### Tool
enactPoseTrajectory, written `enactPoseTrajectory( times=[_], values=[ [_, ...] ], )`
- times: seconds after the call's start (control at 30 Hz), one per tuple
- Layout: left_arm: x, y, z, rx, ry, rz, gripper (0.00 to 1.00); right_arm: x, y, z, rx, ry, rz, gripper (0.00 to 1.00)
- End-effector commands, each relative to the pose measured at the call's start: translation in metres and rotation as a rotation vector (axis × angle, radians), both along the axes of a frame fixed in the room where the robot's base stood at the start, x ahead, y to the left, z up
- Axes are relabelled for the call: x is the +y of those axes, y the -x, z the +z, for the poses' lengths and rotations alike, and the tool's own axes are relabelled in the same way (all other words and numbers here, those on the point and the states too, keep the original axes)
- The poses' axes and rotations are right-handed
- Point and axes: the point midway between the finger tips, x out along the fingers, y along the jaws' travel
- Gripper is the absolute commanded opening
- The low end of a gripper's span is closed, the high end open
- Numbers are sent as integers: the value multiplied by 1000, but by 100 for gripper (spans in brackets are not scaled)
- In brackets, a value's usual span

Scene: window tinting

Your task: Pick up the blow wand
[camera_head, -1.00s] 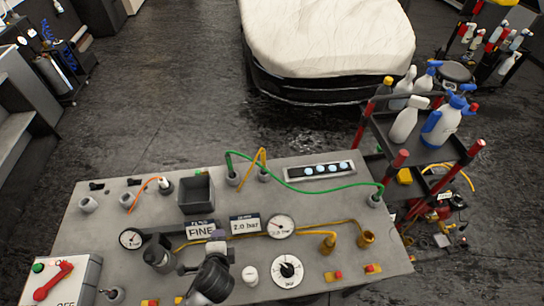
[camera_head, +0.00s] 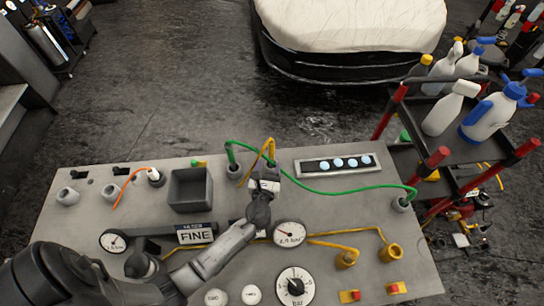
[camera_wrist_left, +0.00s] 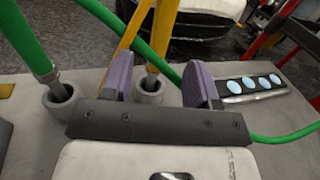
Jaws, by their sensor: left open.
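A yellow wand (camera_head: 266,151) stands in a grey holder near the back edge of the bench. A green wand (camera_head: 231,154) with a green hose stands in the holder to its left. No label shows which is the blow wand. My left gripper (camera_head: 265,184) is at the yellow wand's holder. In the left wrist view, its purple fingers (camera_wrist_left: 161,82) are open, one on each side of the yellow wand (camera_wrist_left: 160,42) as seen from there. Contact cannot be told. The green wand (camera_wrist_left: 27,40) is outside the fingers, at left. My right gripper is not in view.
The grey bench (camera_head: 75,225) carries a square bin (camera_head: 190,190), a strip with pale blue discs (camera_head: 338,163), gauges and dials. The green hose (camera_head: 335,192) runs right to another holder. A cart with spray bottles (camera_head: 447,108) stands at the right.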

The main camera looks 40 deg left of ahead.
Motion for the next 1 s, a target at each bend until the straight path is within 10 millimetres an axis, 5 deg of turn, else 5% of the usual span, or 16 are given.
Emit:
enactPoseTrajectory(
  times=[0.73,1.0],
  values=[
    [38,-64,-2,-1,2,2,54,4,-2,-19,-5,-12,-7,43],
    [44,-73,0,-1,3,1,54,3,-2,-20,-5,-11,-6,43]
  ],
)
